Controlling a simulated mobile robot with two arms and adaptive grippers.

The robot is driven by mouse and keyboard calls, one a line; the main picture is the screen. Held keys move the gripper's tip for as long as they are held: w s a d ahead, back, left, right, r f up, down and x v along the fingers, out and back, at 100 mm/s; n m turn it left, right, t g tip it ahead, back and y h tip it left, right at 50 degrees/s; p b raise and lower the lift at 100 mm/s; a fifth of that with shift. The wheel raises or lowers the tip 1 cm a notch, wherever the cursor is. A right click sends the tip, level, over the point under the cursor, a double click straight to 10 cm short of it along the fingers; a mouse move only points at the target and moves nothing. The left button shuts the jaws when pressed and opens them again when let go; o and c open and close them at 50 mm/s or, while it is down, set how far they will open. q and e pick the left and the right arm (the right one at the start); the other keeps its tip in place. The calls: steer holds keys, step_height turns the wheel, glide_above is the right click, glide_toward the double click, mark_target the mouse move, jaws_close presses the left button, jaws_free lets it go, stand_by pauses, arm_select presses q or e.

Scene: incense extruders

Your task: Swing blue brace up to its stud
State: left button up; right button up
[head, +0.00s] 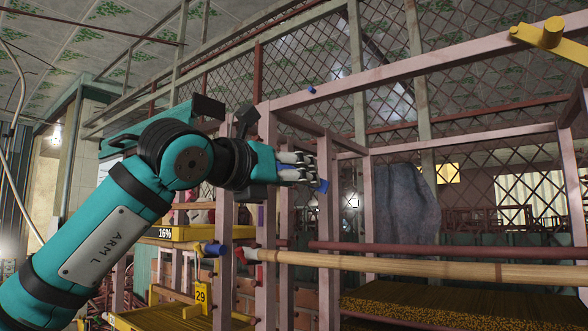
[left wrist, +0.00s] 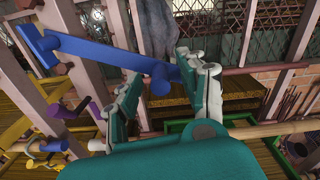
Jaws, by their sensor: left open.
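The blue brace (left wrist: 115,55) is a long flat bar in the left wrist view, slanting from a wider blue end at upper left down to the right. A round blue knob (left wrist: 160,84) stands out near its right end. My left gripper (left wrist: 157,70) is open, with a finger on either side of the knob; I cannot tell whether they touch it. In the head view, my left gripper (head: 303,171) points right, and a blue piece (head: 323,186) shows at its fingertips. A small blue stud (head: 311,89) sits on the upper pink beam. My right gripper is out of view.
Pink posts (head: 266,200) stand close to my left gripper. A pale wooden roller (head: 400,265) and a dark red bar (head: 450,248) cross below it. A yellow brace with a peg (head: 550,35) is at upper right. Another blue peg (head: 215,249) sits lower left.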

arm_select(q)
steer(key=shift+c, duration=0.6)
jaws_close()
